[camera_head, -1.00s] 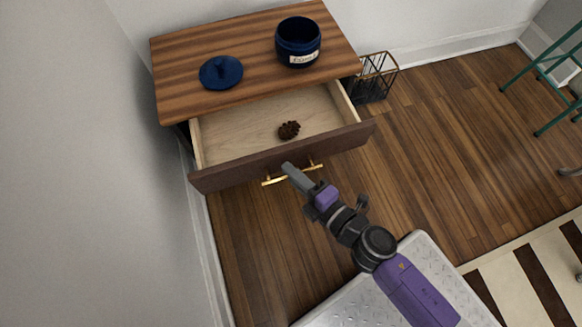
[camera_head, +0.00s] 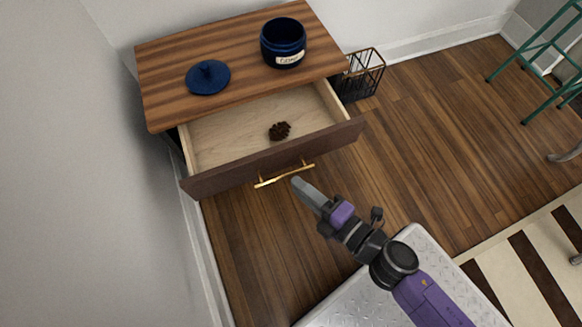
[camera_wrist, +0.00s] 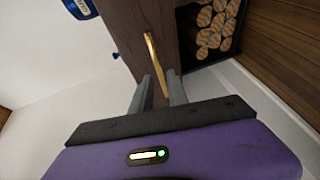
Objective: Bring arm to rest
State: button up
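My gripper (camera_head: 297,184) is in front of the open drawer (camera_head: 230,178), just below and right of its gold handle (camera_head: 285,175). In the wrist view my gripper (camera_wrist: 163,82) shows two grey fingers spread apart, with a gap between them. The gold handle (camera_wrist: 156,62) appears ahead of the gap in that view, and nothing is seen held. My arm reaches in from the lower right of the head view. The drawer hangs out of the wooden cabinet (camera_head: 165,85), with a brown pine cone (camera_head: 279,131) inside it.
A blue jar (camera_head: 284,43) and a blue lid (camera_head: 208,77) sit on the cabinet top. A wire basket (camera_head: 362,76) with logs stands right of the cabinet. A green stool (camera_head: 535,70) is at the far right. A wall is close on the left; wooden floor lies open to the right.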

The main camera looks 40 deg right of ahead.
jog(key=shift+v, duration=1.05)
